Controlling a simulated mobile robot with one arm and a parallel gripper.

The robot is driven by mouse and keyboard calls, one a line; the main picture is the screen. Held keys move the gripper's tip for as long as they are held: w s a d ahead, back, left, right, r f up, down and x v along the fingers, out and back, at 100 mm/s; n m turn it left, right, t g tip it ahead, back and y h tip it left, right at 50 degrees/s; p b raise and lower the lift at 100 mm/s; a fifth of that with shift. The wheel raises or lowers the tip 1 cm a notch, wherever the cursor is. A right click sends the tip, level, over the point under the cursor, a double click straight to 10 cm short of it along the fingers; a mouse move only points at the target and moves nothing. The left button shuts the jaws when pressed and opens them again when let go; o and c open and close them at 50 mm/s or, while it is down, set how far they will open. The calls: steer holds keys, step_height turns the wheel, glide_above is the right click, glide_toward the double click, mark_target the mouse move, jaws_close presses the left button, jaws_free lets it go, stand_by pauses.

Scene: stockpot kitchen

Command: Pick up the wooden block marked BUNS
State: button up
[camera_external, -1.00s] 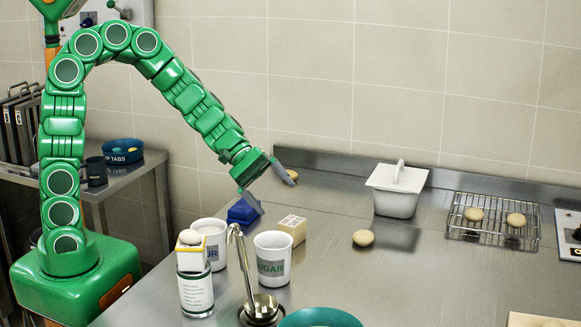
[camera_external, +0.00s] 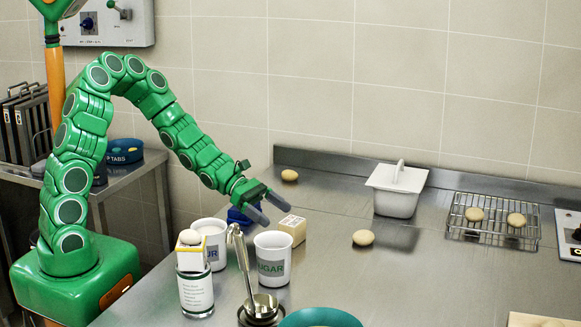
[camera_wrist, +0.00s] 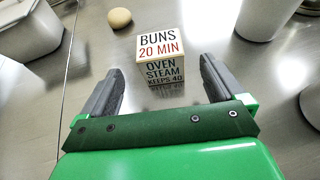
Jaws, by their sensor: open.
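The wooden block marked BUNS (camera_wrist: 161,59) stands on the steel counter in the wrist view, with lettering on its top and near side. It also shows in the external view (camera_external: 293,230), behind the SUGAR cup. My gripper (camera_wrist: 157,82) is open, its two grey fingers spread to the left and right just short of the block. Nothing is between the fingertips. In the external view my gripper (camera_external: 276,213) hangs at the left of the block, a little above the counter.
The SUGAR cup (camera_external: 272,258) and another white cup (camera_external: 211,238) stand in front. A blue object (camera_external: 238,216) lies left of the block, partly hidden by my gripper. A bun (camera_external: 363,238) and a white lidded container (camera_external: 396,190) are to the right, with bare counter between.

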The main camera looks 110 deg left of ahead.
mark_target(284, 220)
steer(key=shift+x, duration=3.35)
steer(key=shift+c, duration=0.2)
steer(key=c, duration=1.1)
